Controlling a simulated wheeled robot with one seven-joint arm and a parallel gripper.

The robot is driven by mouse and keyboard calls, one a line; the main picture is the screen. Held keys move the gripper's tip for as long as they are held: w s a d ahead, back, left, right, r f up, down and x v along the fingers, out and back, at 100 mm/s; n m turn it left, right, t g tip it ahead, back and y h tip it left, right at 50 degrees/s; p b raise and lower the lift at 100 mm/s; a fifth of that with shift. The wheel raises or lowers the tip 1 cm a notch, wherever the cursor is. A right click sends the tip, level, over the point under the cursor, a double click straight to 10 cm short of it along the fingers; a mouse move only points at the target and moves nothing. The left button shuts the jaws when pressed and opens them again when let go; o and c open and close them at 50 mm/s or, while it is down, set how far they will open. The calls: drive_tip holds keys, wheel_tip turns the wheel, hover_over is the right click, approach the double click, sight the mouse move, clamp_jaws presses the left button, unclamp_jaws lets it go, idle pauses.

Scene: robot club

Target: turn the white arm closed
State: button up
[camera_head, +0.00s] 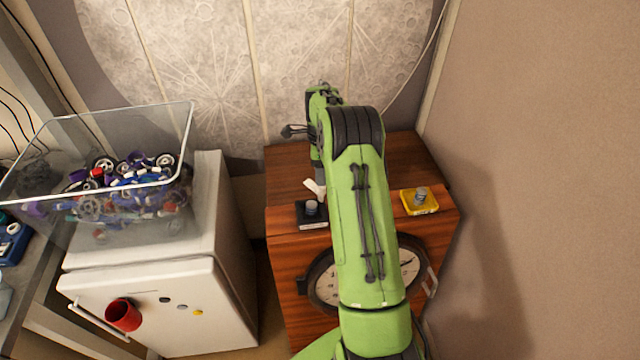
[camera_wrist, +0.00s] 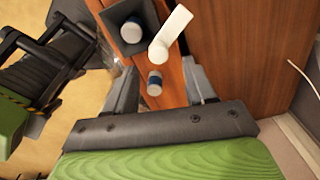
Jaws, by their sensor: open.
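The white arm (camera_wrist: 170,35) is a short white lever on the wooden cabinet, slanting from a rounded end up and to the right in the wrist view. In the head view a small part of it (camera_head: 314,187) shows beside my arm. My gripper (camera_wrist: 158,68) is open, one grey finger on each side, and the lever lies just beyond the fingertips. A small grey cylinder (camera_wrist: 154,82) with a dark band shows between the fingers. I cannot tell whether anything touches. My green arm hides much of the cabinet top in the head view.
The cabinet (camera_head: 285,250) carries a black-based knob (camera_head: 312,209), a yellow-based knob (camera_head: 420,201) and a round dial (camera_head: 410,265) on its front. A white fridge (camera_head: 150,300) at left bears a clear bin (camera_head: 60,185) of parts. A wall (camera_head: 540,150) stands at right.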

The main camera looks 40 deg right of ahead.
sight(315, 188)
wheel_tip(315, 188, down, 6)
drive_tip(key=shift+s+r, duration=0.1)
drive_tip(key=shift+r, duration=0.1)
clamp_jaws()
